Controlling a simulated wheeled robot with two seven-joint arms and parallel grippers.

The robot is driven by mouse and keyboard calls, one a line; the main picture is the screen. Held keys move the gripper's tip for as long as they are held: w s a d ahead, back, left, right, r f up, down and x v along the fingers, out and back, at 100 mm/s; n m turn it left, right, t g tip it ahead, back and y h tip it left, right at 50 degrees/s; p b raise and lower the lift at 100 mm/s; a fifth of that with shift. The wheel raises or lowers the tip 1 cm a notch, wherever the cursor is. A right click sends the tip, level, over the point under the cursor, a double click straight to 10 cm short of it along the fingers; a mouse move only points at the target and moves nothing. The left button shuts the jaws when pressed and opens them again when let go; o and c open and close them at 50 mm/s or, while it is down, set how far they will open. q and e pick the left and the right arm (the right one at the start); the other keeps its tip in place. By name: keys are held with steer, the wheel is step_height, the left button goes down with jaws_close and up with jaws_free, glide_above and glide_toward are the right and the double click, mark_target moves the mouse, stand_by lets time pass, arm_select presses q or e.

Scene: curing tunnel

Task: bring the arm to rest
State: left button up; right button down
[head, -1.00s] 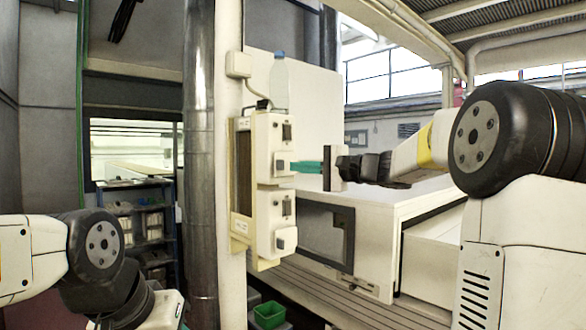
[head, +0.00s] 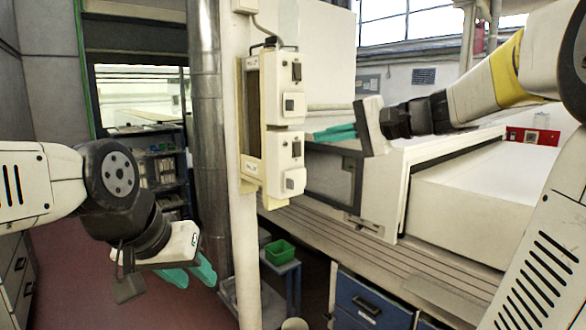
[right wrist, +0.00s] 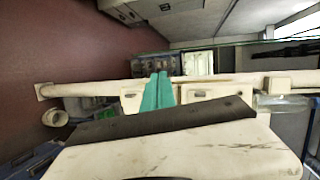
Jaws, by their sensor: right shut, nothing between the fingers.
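My right gripper (head: 334,133) comes in from the right in the head view. Its teal fingers are shut with nothing between them and point left, a short way right of the switch boxes in the picture. In the right wrist view the closed fingers (right wrist: 158,92) show in front of the boxes. The upper switch box (head: 270,85) and lower switch box (head: 271,160) are on a cream post (head: 232,60); each carries a dark switch and a grey button. My left gripper (head: 192,274) hangs low at the left, fingers apart and empty, pointing down and right.
A large white machine housing (head: 455,190) stands behind and right of the right gripper, with a slatted bed below it. A metal duct (head: 208,150) stands left of the post. A green bin (head: 279,252) and blue drawers (head: 365,300) are low down. Red floor is clear at left.

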steer(key=s+a+f+n+g+h, duration=0.25)
steer(key=s+f+n+h, duration=0.2)
steer(key=s+f, duration=0.85)
steer(key=s+d+f+n+h, duration=0.2)
steer(key=s+d+f+h, duration=0.3)
steer(key=s+d+f, duration=0.1)
steer(key=shift+d+f+h, duration=0.15)
steer(key=shift+f+h, duration=0.2)
steer(key=shift+f, duration=0.15)
steer(key=shift+n, duration=0.25)
